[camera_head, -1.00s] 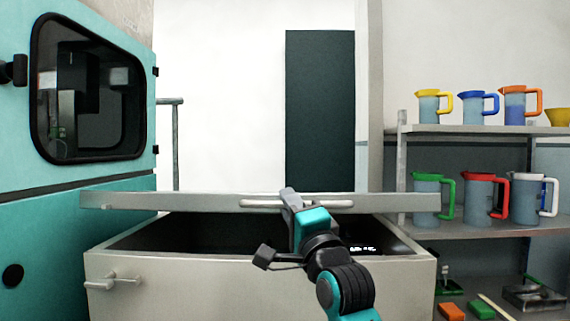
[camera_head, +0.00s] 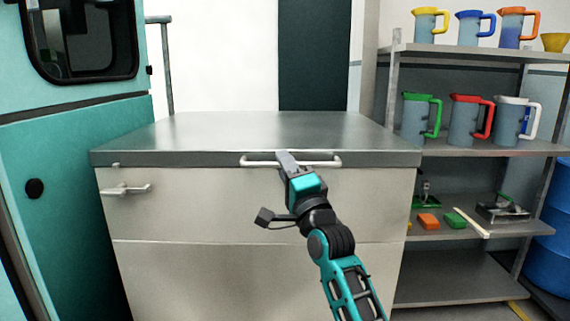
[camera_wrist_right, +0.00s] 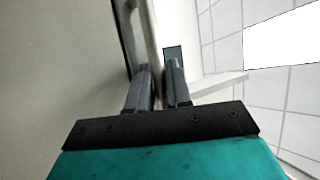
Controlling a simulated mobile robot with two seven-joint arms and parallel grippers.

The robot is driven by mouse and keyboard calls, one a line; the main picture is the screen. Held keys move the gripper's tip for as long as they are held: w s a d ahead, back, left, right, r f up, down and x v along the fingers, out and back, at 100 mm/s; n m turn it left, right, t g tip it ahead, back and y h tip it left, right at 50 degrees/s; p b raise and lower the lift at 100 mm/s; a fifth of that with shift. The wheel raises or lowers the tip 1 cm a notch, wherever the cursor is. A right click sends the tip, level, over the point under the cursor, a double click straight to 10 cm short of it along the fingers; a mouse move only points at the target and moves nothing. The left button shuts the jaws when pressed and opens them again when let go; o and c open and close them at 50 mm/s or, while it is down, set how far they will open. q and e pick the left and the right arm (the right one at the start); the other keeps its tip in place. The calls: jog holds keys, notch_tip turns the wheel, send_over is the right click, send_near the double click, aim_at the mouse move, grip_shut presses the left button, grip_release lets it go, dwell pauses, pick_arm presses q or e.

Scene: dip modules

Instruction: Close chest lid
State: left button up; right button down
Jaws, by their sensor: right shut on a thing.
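The chest (camera_head: 220,205) is a pale box with a grey metal lid (camera_head: 240,131). The lid lies flat over the body, and no opening shows along its front edge. A pale bar handle (camera_head: 250,161) runs along the front edge of the lid. My right gripper (camera_head: 288,163) is at the middle of this handle and is shut on it. In the right wrist view the two dark fingers (camera_wrist_right: 160,75) sit either side of the pale handle bar. My left gripper is not in view.
A teal cabinet (camera_head: 75,190) with a dark window stands close on the left. A shelf unit (camera_head: 470,146) with coloured jugs stands right of the chest.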

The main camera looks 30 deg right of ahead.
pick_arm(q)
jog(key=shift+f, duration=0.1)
pick_arm(e)
jog(key=shift+w+f, duration=0.1)
jog(key=shift+f, duration=0.7)
jog(key=c, duration=1.4)
grip_release()
pick_arm(q)
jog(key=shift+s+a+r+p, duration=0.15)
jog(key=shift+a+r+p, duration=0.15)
jog(key=shift+p, duration=0.6)
pick_arm(e)
jog(key=r+v, duration=0.1)
jog(key=v, duration=1.1)
jog(key=shift+s+f, duration=0.15)
jog(key=shift+s, duration=0.4)
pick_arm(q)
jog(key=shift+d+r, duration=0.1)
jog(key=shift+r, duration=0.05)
pick_arm(e)
jog(key=shift+f, duration=0.1)
